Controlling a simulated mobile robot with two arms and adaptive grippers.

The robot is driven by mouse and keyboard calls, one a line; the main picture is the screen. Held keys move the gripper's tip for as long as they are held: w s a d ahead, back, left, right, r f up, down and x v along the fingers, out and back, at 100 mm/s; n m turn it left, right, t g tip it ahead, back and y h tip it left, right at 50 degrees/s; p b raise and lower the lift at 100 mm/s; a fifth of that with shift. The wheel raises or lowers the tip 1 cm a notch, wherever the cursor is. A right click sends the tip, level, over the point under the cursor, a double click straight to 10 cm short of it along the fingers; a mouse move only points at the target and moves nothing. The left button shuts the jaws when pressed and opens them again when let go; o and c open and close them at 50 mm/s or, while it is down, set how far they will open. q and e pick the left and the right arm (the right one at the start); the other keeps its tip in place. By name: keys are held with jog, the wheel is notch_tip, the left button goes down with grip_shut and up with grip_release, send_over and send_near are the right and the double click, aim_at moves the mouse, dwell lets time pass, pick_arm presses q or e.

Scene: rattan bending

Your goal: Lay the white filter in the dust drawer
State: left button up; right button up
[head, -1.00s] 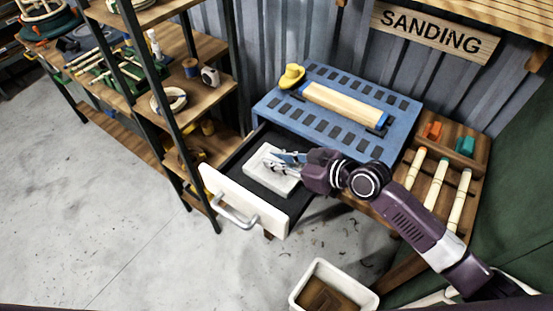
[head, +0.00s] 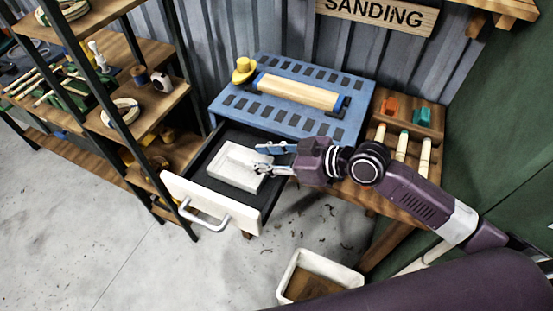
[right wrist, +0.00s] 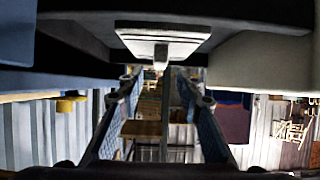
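The white filter (head: 236,168) lies flat in the open dust drawer (head: 198,190), on its dark floor, under the front of the blue sanding table. It also shows in the right wrist view as a pale slab (right wrist: 163,36) with a small tab. My right gripper (head: 262,159) is at the filter's right end. Its two fingers are spread apart, with a clear gap between them in the right wrist view (right wrist: 162,112). They overlap the filter's edge in the head view; whether they touch it I cannot tell. My left gripper is not in view.
The blue slotted table (head: 290,125) carries a wooden roller piece (head: 298,92) and a yellow knob (head: 243,70). A shelf rack (head: 150,115) stands close on the left. A white bin (head: 320,278) sits on the floor below. Tool handles lie on the right-hand wooden shelf (head: 425,125).

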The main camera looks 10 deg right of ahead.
jog(key=shift+b+v, duration=0.45)
jog(key=shift+v, duration=2.05)
